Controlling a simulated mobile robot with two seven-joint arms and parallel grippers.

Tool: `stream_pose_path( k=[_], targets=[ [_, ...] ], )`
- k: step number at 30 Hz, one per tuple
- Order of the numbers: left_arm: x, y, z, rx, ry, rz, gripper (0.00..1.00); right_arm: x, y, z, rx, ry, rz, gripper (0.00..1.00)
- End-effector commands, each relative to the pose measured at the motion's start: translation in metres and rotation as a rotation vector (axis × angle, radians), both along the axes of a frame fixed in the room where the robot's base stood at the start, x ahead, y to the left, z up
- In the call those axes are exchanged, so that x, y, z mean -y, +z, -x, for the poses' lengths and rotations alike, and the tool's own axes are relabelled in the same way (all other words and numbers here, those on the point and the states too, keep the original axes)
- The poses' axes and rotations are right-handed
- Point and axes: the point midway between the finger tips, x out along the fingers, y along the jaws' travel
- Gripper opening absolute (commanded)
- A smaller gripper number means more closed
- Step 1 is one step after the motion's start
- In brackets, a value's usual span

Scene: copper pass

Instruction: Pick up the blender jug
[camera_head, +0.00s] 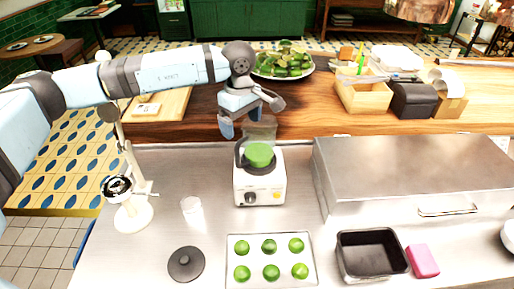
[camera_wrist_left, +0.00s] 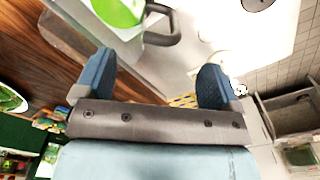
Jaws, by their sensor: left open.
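The blender jug (camera_head: 259,152) is clear with green contents and sits on the white blender base (camera_head: 259,188) on the steel counter. My left gripper (camera_head: 250,116) is open and empty, just above and behind the jug in the head view, with its fingers spread. In the left wrist view, the jug (camera_wrist_left: 118,14) shows at the upper left with its dark handle (camera_wrist_left: 168,30), beyond the open left gripper (camera_wrist_left: 157,70). The handle lies ahead of the gap between the fingers, apart from them. My right gripper is not in view.
A dark round lid (camera_head: 186,264) and a tray of limes (camera_head: 232,279) lie in front of the base. A white stand (camera_head: 132,215) is at the left. A large steel box (camera_head: 400,170), a black pan (camera_head: 372,255) and a pink block (camera_head: 423,261) are right. A lime platter (camera_head: 284,76) stands behind.

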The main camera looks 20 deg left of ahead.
Motion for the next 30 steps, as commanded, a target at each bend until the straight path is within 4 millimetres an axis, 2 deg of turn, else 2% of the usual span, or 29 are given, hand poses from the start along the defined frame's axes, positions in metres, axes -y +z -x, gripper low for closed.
stream_pose_path(
  k=[4,11,15,19,28,29,30],
  targets=[
    [0.000,-0.022,0.000,-0.003,0.000,0.001,0.89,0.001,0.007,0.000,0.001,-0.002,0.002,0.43],
    [0.000,-0.037,0.001,-0.003,0.001,0.001,0.89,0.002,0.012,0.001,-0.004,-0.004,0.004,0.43],
    [0.001,-0.057,0.003,-0.003,0.000,0.001,0.89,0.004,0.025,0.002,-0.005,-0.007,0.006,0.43],
    [0.001,-0.076,0.002,-0.002,0.000,0.003,0.89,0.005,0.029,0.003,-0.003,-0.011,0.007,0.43],
    [0.001,-0.084,0.002,0.000,-0.001,0.003,0.89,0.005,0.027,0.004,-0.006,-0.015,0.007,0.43],
    [0.001,-0.084,0.002,0.000,-0.001,0.003,0.84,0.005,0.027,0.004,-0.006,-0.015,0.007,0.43],
    [0.001,-0.084,0.002,0.000,-0.001,0.003,0.75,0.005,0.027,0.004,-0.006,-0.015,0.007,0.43]
  ],
)
